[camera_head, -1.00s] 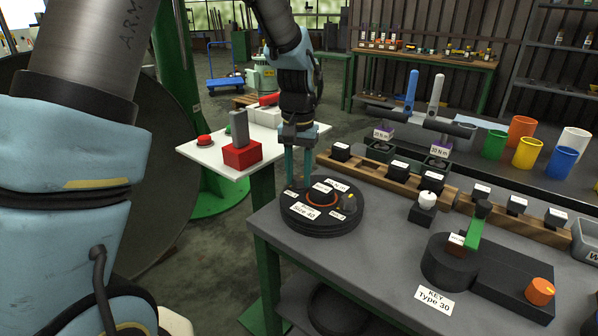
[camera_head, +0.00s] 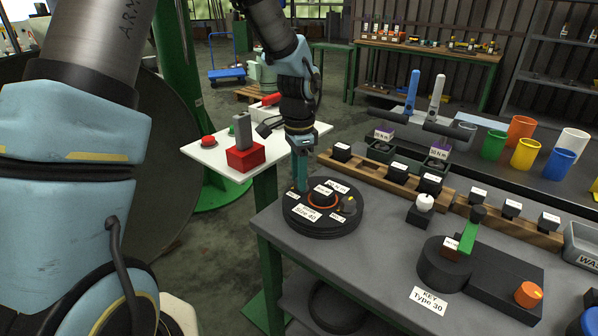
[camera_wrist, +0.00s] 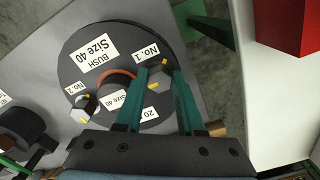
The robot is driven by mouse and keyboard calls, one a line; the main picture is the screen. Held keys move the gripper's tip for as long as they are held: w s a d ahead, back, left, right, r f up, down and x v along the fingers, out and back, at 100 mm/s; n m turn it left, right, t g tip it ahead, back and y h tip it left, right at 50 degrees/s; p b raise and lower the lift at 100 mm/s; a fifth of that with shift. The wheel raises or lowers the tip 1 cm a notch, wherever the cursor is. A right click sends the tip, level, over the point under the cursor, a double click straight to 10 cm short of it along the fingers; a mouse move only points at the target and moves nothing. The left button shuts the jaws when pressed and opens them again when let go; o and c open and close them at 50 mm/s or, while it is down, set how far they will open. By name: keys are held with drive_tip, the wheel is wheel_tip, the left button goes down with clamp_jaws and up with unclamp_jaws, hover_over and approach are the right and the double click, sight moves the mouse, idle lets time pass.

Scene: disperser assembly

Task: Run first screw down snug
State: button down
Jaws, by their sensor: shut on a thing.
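The round black disperser base (camera_head: 322,229) stands at the table's near left corner; it also shows in the wrist view (camera_wrist: 75,60). An orange ring (camera_head: 309,201) surrounds its dark central bush (camera_head: 322,198). My gripper (camera_head: 301,188) points down at the base's left rim. In the wrist view its teal fingers (camera_wrist: 161,74) are closed about the first screw (camera_wrist: 157,84), a grey hex head with a yellow mark beside the "No. 1" label. The screw's shank and seating depth are hidden. The second screw (camera_wrist: 84,106) stands at "No. 2", untouched.
The key fixture (camera_head: 480,275) with a green lever and orange knob stands to the right. Wooden racks (camera_head: 380,183) of black blocks and two torque drivers (camera_head: 412,92) are behind. A white side table (camera_head: 207,152) with a red block (camera_head: 245,157) is at back left.

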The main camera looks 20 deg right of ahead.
drive_tip(key=shift+w+m+p, duration=0.1)
drive_tip(key=shift+m+p, duration=0.2)
drive_tip(key=shift+m, duration=0.5)
drive_tip(key=c, duration=0.5)
unclamp_jaws()
wheel_tip(320, 180, up, 11)
drive_tip(key=shift+f+b, duration=0.1)
drive_tip(key=shift+b, duration=0.65)
